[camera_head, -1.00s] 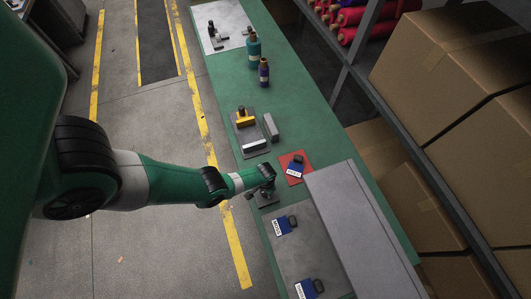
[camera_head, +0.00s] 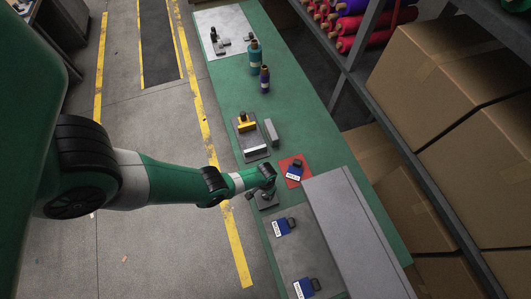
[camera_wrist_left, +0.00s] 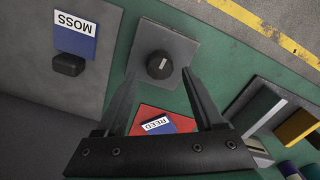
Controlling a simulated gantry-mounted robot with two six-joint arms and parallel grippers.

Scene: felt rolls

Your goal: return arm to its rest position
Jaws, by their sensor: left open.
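My left arm comes in from the left over the green table (camera_head: 310,130). Its open, empty gripper (camera_head: 266,190) is above a small grey plate (camera_head: 266,203) at the table's left edge. In the left wrist view the two fingers (camera_wrist_left: 161,78) are spread apart. Beyond them the plate (camera_wrist_left: 188,50) carries a round black knob (camera_wrist_left: 160,65). A red mat (camera_wrist_left: 185,123) with a blue piece labelled REED (camera_wrist_left: 158,126) shows between the fingers. The gripper partly hides the plate in the head view. My right gripper is not seen.
A blue piece labelled MOSS (camera_wrist_left: 76,37) lies on a grey panel (camera_head: 300,255), beside a long raised grey box (camera_head: 350,230). A yellow block (camera_head: 246,125), a grey bar (camera_head: 271,132) and two bottles (camera_head: 254,57) stand farther off. Shelving with boxes (camera_head: 440,75) borders the right.

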